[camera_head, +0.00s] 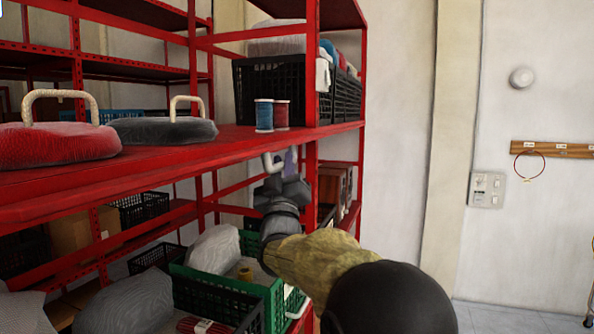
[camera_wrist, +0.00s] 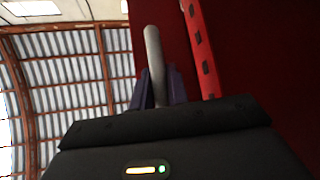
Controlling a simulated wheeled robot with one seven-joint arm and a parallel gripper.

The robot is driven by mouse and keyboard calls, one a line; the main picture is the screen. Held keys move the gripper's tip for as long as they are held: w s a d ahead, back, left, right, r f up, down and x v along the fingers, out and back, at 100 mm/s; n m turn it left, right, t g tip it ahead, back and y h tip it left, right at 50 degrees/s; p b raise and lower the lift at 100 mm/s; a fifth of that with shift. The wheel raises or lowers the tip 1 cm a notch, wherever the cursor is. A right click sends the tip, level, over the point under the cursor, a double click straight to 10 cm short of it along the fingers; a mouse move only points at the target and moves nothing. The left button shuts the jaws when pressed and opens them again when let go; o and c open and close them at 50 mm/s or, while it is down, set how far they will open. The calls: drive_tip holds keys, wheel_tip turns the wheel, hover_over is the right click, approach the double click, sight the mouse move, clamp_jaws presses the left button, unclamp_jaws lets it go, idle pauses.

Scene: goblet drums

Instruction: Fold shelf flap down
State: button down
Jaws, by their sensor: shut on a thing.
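The red shelf board (camera_head: 160,163) runs level across the left half of the head view. I cannot tell which part of it is the flap. A pale hooked handle (camera_head: 268,162) hangs just under its front edge near the right post. My gripper (camera_head: 289,165) is right below that edge. In the wrist view, my purple fingers (camera_wrist: 160,90) are closed around the pale rod of the handle (camera_wrist: 153,50). The dark red underside (camera_wrist: 240,50) of the shelf fills the right side there. Where the handle joins the shelf is hidden.
On the board are a red cushion-like pad (camera_head: 60,146), a dark pad (camera_head: 162,130), and blue (camera_head: 264,114) and red (camera_head: 281,114) spools. Black crates (camera_head: 270,78) stand behind. A green crate (camera_head: 275,300) with things sits below my arm. Floor at right is clear.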

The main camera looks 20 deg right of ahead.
drive_tip(key=shift+r, duration=0.2)
drive_tip(key=c, duration=1.4)
unclamp_jaws()
drive_tip(key=shift+o, duration=0.2)
drive_tip(key=shift+s+f, duration=0.1)
drive_tip(key=shift+f, duration=0.1)
drive_tip(key=shift+s+f+b, duration=0.2)
drive_tip(key=shift+f+b, duration=0.05)
drive_tip(key=shift+b, duration=0.05)
drive_tip(key=b+v, duration=0.7)
drive_tip(key=v, duration=0.9)
drive_tip(key=shift+s+a, duration=0.2)
drive_tip(key=shift+s, duration=0.05)
drive_tip(key=shift+f, duration=0.15)
